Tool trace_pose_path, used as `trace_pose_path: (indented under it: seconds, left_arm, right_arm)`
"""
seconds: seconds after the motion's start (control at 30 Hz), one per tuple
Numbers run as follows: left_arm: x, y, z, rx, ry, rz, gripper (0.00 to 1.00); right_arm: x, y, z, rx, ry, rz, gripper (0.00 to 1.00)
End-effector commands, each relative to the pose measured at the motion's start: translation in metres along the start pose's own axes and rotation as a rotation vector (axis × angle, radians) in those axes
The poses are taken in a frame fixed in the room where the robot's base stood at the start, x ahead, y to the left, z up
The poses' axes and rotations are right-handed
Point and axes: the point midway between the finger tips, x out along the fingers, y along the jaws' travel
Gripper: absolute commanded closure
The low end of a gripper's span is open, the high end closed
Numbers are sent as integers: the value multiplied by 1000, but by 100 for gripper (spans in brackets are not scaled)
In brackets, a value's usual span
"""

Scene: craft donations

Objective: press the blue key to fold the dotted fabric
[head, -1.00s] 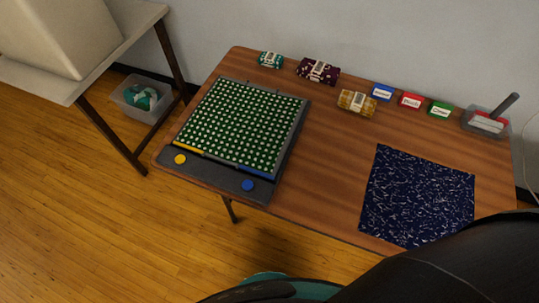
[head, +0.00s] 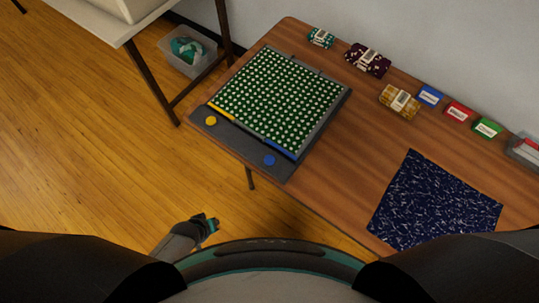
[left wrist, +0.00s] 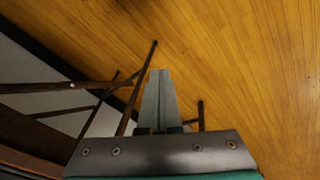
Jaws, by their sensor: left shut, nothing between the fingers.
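The dotted fabric (head: 278,98), green with white dots, lies flat on a dark grey folding board (head: 230,143) on the wooden table in the head view. The blue key (head: 269,160) is a round button on the board's front strip, at its right end. A yellow key (head: 211,121) sits at the strip's left end. My left gripper (head: 211,222) is low, in front of the table and apart from the board. In the left wrist view its fingers (left wrist: 160,75) are together and empty, with floor and table legs beyond. My right gripper is not in view.
A dark blue patterned fabric (head: 432,205) lies at the table's right. Folded bundles, including a yellow one (head: 400,100), and blue, red and green blocks (head: 458,112) line the back. A side table (head: 112,30) stands left, with a bin (head: 188,50) beneath.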

Motion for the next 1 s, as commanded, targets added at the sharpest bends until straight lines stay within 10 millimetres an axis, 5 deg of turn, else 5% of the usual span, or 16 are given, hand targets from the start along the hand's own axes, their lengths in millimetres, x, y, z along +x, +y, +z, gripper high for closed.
trace_pose_path:
  seconds: [0.03,0.2,0.33,0.5,0.7,1.0]
  left_arm:
    - [-14,24,-34,-103,29,51,100]
    - [-61,103,-107,-464,13,241,100]
    - [-104,159,-137,-684,-74,366,100]
    - [-156,214,-151,-889,-227,465,100]
    - [-190,244,-149,-1005,-350,499,100]
    - [-193,248,-148,-1022,-368,502,100]
  right_arm:
    - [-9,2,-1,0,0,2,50]
    - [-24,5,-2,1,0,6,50]
    - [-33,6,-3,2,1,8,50]
    - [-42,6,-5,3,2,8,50]
    - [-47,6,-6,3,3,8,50]
    - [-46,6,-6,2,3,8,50]
